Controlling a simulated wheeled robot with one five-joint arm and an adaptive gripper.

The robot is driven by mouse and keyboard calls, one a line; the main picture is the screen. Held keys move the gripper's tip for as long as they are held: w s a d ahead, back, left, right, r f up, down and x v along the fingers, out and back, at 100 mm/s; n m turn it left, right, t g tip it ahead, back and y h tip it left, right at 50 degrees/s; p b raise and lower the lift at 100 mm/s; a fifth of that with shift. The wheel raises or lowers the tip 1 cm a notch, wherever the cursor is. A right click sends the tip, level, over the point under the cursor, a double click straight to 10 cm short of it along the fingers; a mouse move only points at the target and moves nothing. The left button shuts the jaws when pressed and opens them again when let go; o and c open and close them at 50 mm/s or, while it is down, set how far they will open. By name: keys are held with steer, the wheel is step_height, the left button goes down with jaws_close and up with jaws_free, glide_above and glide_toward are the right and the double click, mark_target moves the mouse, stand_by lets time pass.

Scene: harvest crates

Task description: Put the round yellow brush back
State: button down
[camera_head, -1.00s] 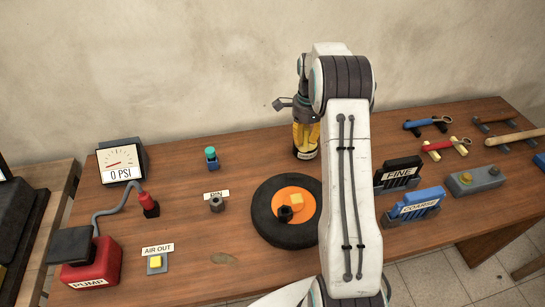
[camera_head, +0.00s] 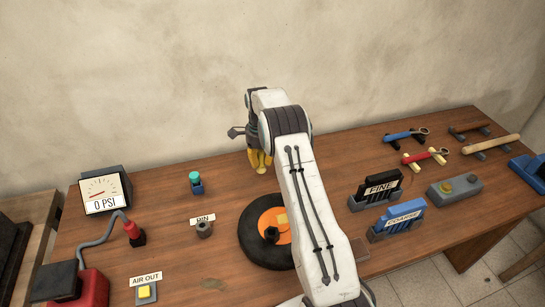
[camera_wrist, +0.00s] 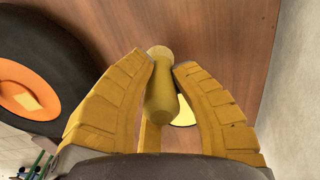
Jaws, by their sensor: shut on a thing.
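My gripper (camera_head: 259,160) is at the back of the bench, left of my forearm. In the wrist view its two yellow fingers (camera_wrist: 163,66) are shut on the round yellow brush (camera_wrist: 162,98), whose tapered, rounded body shows between them. A pale yellow patch shows beside it, and I cannot tell what that is. The dark labelled canister seen earlier at the gripper is not in view now. My arm may hide it.
A black tyre with an orange hub (camera_head: 252,248) lies in front of the gripper. A teal-topped item (camera_head: 196,182) and the PIN post (camera_head: 204,229) stand to the left. FINE (camera_head: 381,190) and COARSE (camera_head: 399,218) blocks stand right of my arm.

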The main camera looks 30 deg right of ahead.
steer(key=shift+w+a+f, duration=0.45)
steer(key=shift+w+f, duration=0.05)
steer(key=shift+w, duration=0.25)
steer(key=shift+w+a+f+b, duration=0.1)
steer(key=shift+f+b, duration=0.7)
steer(key=shift+f, duration=1.1)
steer(key=shift+f, duration=0.1)
steer(key=c, duration=1.1)
jaws_free()
